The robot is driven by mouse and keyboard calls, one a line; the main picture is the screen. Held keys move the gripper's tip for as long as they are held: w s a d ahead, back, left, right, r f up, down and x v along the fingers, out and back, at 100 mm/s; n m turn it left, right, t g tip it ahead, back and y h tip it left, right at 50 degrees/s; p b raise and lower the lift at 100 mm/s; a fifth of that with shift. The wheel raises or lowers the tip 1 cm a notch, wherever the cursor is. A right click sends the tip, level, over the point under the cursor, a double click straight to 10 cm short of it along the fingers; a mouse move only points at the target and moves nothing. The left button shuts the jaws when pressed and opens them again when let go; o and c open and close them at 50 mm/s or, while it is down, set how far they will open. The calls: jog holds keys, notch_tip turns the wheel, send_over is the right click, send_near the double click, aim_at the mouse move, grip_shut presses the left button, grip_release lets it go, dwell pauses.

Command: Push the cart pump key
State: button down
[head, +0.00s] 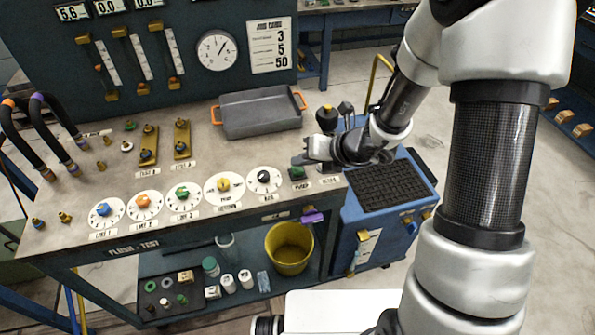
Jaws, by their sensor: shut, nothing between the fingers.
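A small dark key with a green top (297,172) sits at the right end of the bench top, with a small white label in front of it whose text is too small to read surely. It may be the cart pump key. My gripper (302,158) is shut and empty. Its fingertips show just above the green-topped key in the picture; I cannot tell whether they touch it. My gripper hides part of the bench edge. The blue cart (362,238) with a black ribbed mat on top stands against the bench's right end.
A row of round dials with coloured knobs, including a black one (264,177), lies left of the key. A grey tray (258,116) with orange handles stands behind. A gauge panel (160,60) rises at the back. A yellow bucket (289,262) is on the lower shelf.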

aim_at(301, 171)
jog(key=shift+f+b, duration=0.4)
jog(key=shift+f, duration=0.1)
dwell(0.6)
jog(key=shift+r, duration=0.1)
jog(key=shift+r+p, duration=0.8)
jog(key=shift+r, duration=0.1)
notch_tip(301, 171, up, 6)
jog(key=p, duration=0.5)
